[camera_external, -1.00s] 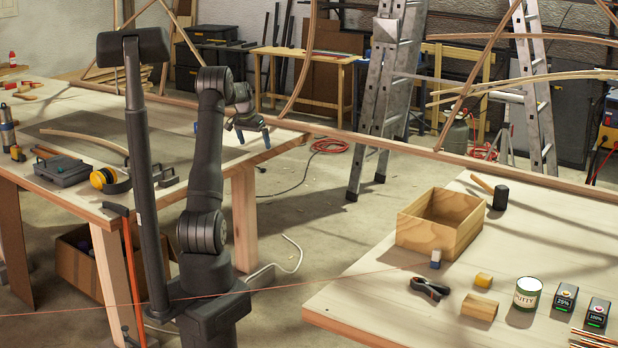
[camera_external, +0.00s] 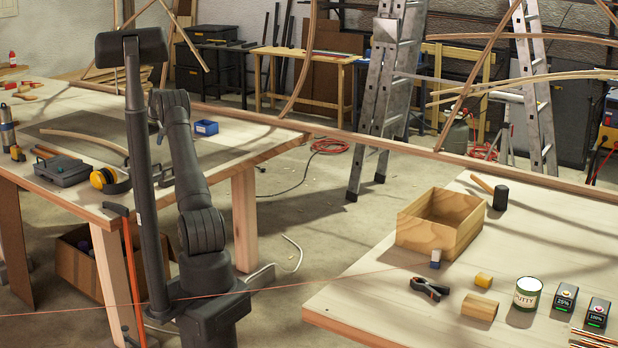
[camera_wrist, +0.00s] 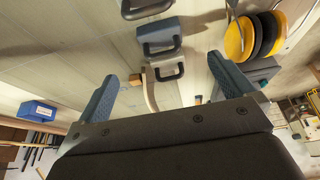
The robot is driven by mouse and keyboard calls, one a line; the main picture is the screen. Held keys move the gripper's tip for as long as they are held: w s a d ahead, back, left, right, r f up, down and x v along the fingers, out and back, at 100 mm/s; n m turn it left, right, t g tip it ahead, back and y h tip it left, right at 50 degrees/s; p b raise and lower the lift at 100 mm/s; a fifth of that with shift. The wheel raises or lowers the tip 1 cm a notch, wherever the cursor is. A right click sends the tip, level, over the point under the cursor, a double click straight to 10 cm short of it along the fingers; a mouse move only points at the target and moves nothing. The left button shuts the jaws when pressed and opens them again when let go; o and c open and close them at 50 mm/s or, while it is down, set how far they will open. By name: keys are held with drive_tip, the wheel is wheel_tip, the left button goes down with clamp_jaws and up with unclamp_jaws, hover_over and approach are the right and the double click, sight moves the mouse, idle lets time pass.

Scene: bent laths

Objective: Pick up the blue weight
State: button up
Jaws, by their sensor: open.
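My gripper (camera_wrist: 165,88) is open and empty in the wrist view, its two blue-grey fingers wide apart. There my gripper is mostly hidden behind my arm and the dark post.
Yellow earmuffs (camera_external: 103,178), a grey toolbox (camera_external: 63,169) and a curved lath (camera_external: 85,138) lie on the left bench.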

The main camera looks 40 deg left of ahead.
drive_tip(key=x, duration=1.2)
drive_tip(key=shift+a+f, duration=0.25)
drive_tip(key=shift+a, duration=0.05)
drive_tip(key=shift+r, duration=0.15)
drive_tip(key=c, duration=1.7)
drive_tip(key=shift+o, duration=0.2)
